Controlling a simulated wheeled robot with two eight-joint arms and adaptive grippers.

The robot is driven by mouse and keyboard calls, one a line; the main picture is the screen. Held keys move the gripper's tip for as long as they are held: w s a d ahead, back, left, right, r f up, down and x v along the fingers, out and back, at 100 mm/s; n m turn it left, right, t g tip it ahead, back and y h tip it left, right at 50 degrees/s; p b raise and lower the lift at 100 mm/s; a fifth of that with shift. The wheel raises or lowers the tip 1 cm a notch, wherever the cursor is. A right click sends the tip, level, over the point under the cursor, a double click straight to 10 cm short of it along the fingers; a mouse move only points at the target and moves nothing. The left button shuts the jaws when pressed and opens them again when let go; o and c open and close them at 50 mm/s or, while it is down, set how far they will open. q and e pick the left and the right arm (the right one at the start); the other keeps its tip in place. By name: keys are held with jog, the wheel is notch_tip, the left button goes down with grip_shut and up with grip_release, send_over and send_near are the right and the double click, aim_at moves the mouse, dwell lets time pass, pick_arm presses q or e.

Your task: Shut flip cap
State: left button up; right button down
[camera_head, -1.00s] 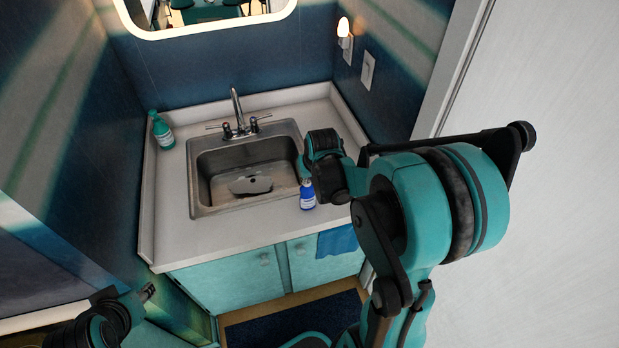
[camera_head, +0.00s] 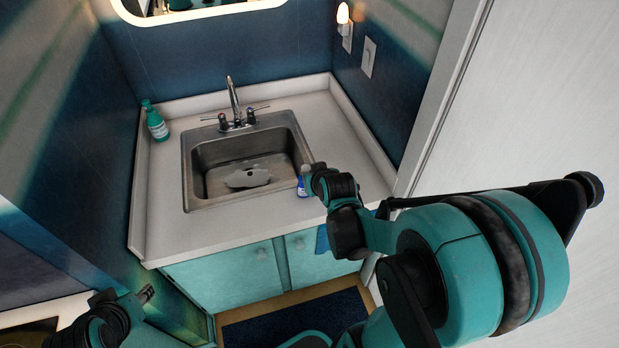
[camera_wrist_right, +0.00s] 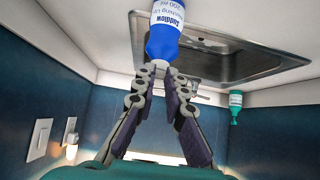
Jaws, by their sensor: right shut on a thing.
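A small blue bottle with a white label (camera_head: 303,187) stands on the counter by the sink's front right corner. In the right wrist view the bottle (camera_wrist_right: 164,38) appears upside down at the top, with its pale cap end between my fingertips. My right gripper (camera_wrist_right: 160,70) is shut on the bottle's cap end; in the head view the gripper (camera_head: 311,174) hides the bottle's top. I cannot tell whether the flip cap is up or down. My left gripper (camera_head: 147,294) is at the lower left, far from the bottle, and its opening is unclear.
The steel sink (camera_head: 190,190) with its faucet (camera_head: 234,105) lies just left of the bottle. A teal bottle (camera_head: 156,122) stands at the counter's back left. The counter (camera_head: 165,230) is otherwise clear. A wall borders the right side.

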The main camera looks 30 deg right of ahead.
jog(key=shift+s+f+t+b, duration=0.1)
jog(key=shift+f+t+b, duration=0.15)
jog(key=shift+t+b, duration=0.3)
jog(key=c, duration=1.6)
grip_release()
jog(key=shift+o, duration=0.2)
jog(key=v, duration=1.2)
jog(key=shift+a, duration=0.15)
